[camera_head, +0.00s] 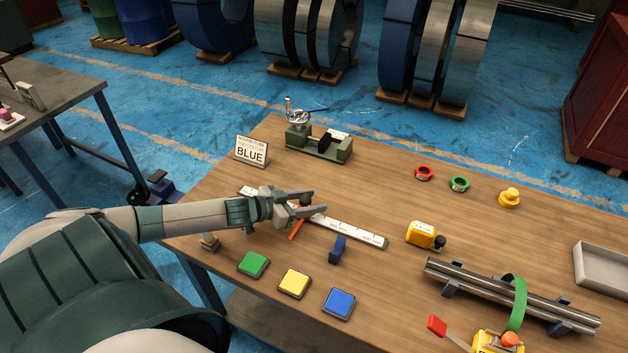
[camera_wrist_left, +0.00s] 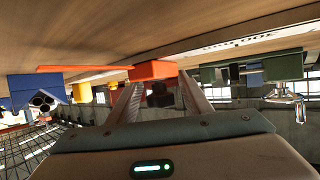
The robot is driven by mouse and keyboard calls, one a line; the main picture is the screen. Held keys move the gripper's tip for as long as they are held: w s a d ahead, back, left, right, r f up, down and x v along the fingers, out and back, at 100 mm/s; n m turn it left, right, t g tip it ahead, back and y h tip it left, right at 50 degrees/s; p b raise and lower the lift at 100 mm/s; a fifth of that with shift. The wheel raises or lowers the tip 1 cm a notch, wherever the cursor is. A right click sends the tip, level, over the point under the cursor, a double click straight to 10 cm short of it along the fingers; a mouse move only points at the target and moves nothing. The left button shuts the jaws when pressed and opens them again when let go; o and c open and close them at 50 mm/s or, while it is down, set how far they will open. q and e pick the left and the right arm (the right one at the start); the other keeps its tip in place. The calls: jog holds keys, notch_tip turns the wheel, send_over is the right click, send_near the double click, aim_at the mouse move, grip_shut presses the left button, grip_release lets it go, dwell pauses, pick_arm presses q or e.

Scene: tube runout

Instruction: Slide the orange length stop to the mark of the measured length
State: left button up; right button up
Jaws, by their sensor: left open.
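The orange length stop (camera_head: 297,230) sits across the white ruler (camera_head: 345,230) on the wooden table. Its orange block (camera_wrist_left: 152,70) and thin orange bar (camera_wrist_left: 85,69) show in the left wrist view. My left gripper (camera_head: 317,202) is open at the stop. A dark knob (camera_head: 306,199) shows between its fingers, and also in the wrist view (camera_wrist_left: 160,95). Whether the fingers touch it I cannot tell. The fingers hide part of the stop and ruler, and the ruler's marks are too small to read. My right gripper is not in view.
A sign reading BLUE (camera_head: 251,151) stands behind the ruler's left end. A blue block (camera_head: 338,250) stands close in front of the ruler. Green (camera_head: 253,264), yellow (camera_head: 294,283) and blue (camera_head: 338,303) pads lie nearer. Steel tubes (camera_head: 550,308) rest at right; a green vise-like device (camera_head: 320,145) stands behind.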

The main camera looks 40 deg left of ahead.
pick_arm(q)
jog(key=shift+b+v, duration=0.5)
jog(key=shift+v, duration=2.45)
